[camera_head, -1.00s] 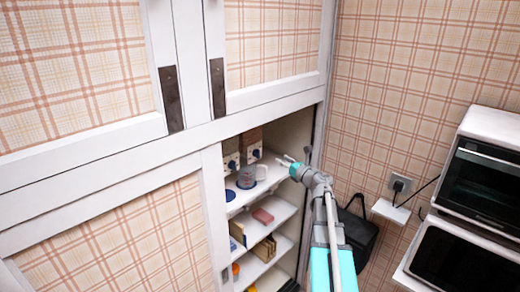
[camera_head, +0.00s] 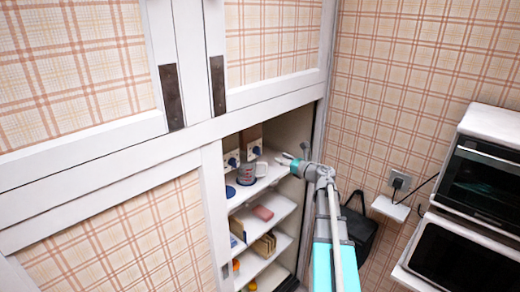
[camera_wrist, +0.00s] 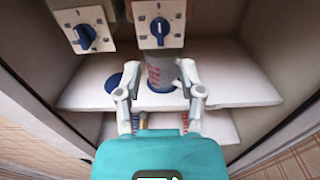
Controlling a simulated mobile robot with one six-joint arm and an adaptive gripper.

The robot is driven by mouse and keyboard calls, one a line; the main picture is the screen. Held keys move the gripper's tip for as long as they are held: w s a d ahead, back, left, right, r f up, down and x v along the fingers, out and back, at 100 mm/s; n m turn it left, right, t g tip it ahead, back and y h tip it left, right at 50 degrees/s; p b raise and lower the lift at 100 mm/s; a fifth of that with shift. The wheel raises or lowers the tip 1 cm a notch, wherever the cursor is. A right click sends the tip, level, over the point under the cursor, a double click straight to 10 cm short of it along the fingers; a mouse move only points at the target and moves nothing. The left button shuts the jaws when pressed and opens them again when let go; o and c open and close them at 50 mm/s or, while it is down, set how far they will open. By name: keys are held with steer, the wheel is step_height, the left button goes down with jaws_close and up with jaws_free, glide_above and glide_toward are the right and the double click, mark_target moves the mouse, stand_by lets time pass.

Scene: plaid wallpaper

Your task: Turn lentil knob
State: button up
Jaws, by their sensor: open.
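Two white dispenser fronts with blue knobs stand side by side on the upper shelf. The left knob (camera_wrist: 86,35) and right knob (camera_wrist: 160,27) show in the wrist view, and in the head view as the left knob (camera_head: 232,162) and right knob (camera_head: 256,151). I cannot tell which is the lentil one. A clear cup with red marks (camera_wrist: 160,72) stands below the right knob, partly behind my fingers. My gripper (camera_wrist: 159,67) is open and empty, in front of and below the right knob, apart from it. It also shows in the head view (camera_head: 284,160).
The upper shelf (camera_wrist: 245,92) has a blue disc (camera_wrist: 114,83) left of the cup and bare room at right. Lower shelves hold a pink block (camera_head: 263,213) and several boxes. The cabinet side walls are close. An oven (camera_head: 487,170) stands far right.

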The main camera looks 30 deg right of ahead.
mark_target(260, 148)
steer(key=x, duration=1.2)
steer(key=shift+w, duration=0.1)
jaws_close()
